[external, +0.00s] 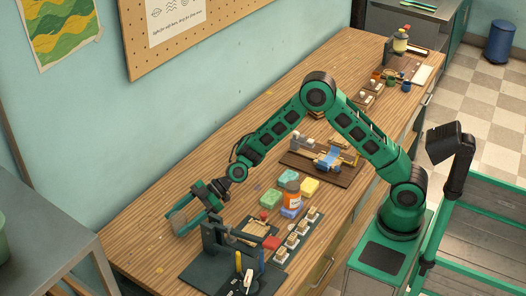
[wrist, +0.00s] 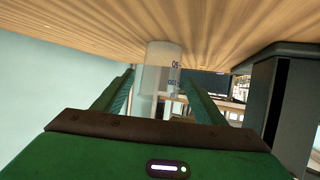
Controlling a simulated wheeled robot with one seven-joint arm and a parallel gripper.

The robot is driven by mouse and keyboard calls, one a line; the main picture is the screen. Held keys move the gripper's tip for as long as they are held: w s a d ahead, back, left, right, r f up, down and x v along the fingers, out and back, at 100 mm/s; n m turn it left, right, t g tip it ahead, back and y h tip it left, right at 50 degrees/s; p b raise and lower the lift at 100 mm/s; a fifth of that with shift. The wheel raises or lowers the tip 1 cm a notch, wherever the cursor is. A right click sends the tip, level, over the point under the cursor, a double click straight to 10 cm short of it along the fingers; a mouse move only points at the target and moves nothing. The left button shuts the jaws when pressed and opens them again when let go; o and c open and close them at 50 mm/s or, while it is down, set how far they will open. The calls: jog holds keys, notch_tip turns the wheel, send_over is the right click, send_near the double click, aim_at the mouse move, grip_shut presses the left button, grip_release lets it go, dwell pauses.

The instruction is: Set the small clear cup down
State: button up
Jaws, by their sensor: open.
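The small clear cup (wrist: 160,60) stands between the fingers of my gripper (wrist: 158,78) in the wrist view, which shows the wooden worktop at the top. The cup is see-through with dark print on its side, and its base appears to meet the worktop. My gripper is open, with a finger on either side of the cup. In the external view the cup (external: 178,219) is small and grey at the left part of the worktop, between the green fingers of my gripper (external: 182,222).
A dark stand (external: 215,240) on a black mat is close to the right of my gripper. A wooden fixture (external: 325,160) lies beyond. The worktop (external: 135,247) left of the gripper is clear.

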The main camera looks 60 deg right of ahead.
jog(key=v, duration=1.1)
jog(key=shift+d, duration=0.25)
jog(key=shift+s, duration=0.1)
jog(key=s+d+r+m+h, duration=0.1)
jog(key=s+d+m+h, duration=0.25)
jog(key=d, duration=0.75)
jog(key=s+d+r+m+g+h, duration=0.1)
jog(key=s+d+m+h, duration=0.3)
jog(key=d, duration=0.7)
jog(key=s+d+r+h, duration=0.15)
jog(key=s+d, duration=0.35)
jog(key=d, duration=0.6)
jog(key=s+d+m+g+h, duration=0.1)
jog(key=s+d+m, duration=0.3)
jog(key=s, duration=0.6)
jog(key=s+d+r+m+g+h, duration=0.1)
jog(key=s+d+m, duration=0.3)
jog(key=s, duration=0.5)
jog(key=s+d+m+g+h, duration=0.1)
jog(key=s+d+m+g, duration=0.1)
jog(key=s+d+m, duration=0.2)
jog(key=s+d, duration=0.3)
jog(key=s, duration=0.3)
jog(key=shift+s+r, duration=0.3)
jog(key=shift+r, duration=0.1)
jog(key=shift+d, duration=0.1)
